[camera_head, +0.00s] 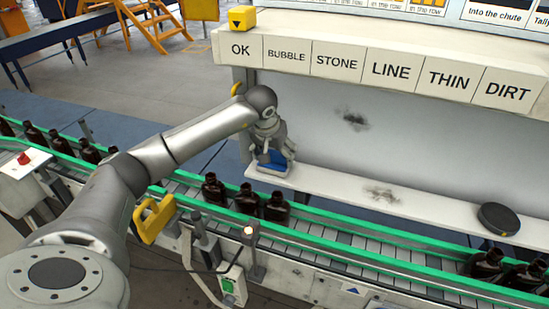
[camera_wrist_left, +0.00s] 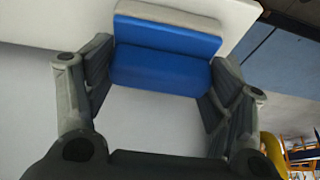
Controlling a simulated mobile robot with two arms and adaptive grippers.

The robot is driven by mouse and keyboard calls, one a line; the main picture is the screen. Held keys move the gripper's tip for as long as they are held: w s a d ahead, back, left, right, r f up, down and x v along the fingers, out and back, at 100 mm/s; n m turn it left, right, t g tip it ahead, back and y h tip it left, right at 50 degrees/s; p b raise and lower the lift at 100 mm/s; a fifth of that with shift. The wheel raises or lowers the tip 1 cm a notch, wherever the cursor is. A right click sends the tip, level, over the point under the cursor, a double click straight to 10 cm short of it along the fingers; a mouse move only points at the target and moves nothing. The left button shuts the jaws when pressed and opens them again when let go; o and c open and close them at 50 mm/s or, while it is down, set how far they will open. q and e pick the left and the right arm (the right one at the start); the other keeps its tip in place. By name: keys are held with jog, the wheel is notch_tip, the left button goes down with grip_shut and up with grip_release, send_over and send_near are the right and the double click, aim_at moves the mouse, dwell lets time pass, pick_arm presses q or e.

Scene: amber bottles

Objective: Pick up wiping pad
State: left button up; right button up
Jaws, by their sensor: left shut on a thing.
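The wiping pad (camera_wrist_left: 165,62) is a blue block with a pale grey layer, seen at the top of the left wrist view between my gripper's fingers. In the head view the blue pad (camera_head: 273,169) is at the left end of the white shelf (camera_head: 335,187). My left gripper (camera_head: 273,158) is shut on the pad, with a finger on each side of it; the fingers also show in the left wrist view (camera_wrist_left: 158,85). I cannot tell whether the pad touches the shelf. My right gripper is not in view.
Amber bottles (camera_head: 247,199) stand on the green-railed conveyor (camera_head: 350,228) in front of the shelf. A black disc (camera_head: 499,219) lies on the shelf's right end. Dark smudges mark the back panel (camera_head: 353,120) and the shelf. A labelled ledge (camera_head: 390,68) overhangs above.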

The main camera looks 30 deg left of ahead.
aim_at(271, 152)
pick_arm(q)
jog(key=shift+r, duration=0.1)
jog(key=shift+r+b, duration=0.8)
jog(key=shift+s+a+r+b, duration=0.25)
jog(key=shift+a+r+b, duration=0.2)
jog(key=shift+r+b, duration=0.25)
jog(key=s+a+b, duration=0.6)
jog(key=s+a, duration=0.3)
jog(key=a, duration=0.5)
jog(key=shift+s+r, duration=0.2)
jog(key=shift+s, duration=0.05)
